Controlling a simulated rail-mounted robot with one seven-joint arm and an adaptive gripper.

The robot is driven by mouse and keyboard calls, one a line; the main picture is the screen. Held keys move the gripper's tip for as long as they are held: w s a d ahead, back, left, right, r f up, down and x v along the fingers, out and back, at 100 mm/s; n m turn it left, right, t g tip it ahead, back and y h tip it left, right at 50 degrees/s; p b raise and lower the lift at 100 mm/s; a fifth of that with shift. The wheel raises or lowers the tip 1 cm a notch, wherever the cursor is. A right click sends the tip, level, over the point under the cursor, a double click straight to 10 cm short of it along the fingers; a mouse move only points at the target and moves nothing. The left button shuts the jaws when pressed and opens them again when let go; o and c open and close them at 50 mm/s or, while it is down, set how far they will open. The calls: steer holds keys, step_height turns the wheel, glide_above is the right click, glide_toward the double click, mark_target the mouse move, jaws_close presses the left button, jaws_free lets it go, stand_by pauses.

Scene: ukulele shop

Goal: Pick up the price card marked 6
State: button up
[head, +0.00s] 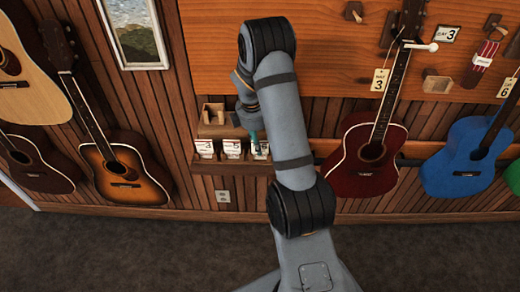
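Three small white price cards stand in a row on a small wooden wall shelf: a left card (204,147), a middle card (232,148) and a right card (261,151). Their marks are too small to read surely, so I cannot tell which is the 6. My gripper (253,135) points down at the right card and partly covers it. My arm hides much of the gripper, and I cannot tell if its fingers are open or touch the card. A hanging tag (507,88) at the right edge seems to read 6.
A red guitar (367,155) with a tag marked 3 (380,79) and a blue guitar (465,160) hang to the right. A sunburst guitar (125,170) hangs to the left. Wooden pegs and a card marked 3 (446,34) are on the upper board. The floor is clear.

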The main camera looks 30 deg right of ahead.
steer(key=shift+c, duration=0.9)
steer(key=c, duration=0.7)
jaws_close()
steer(key=shift+w+r, duration=0.1)
steer(key=shift+r, duration=0.1)
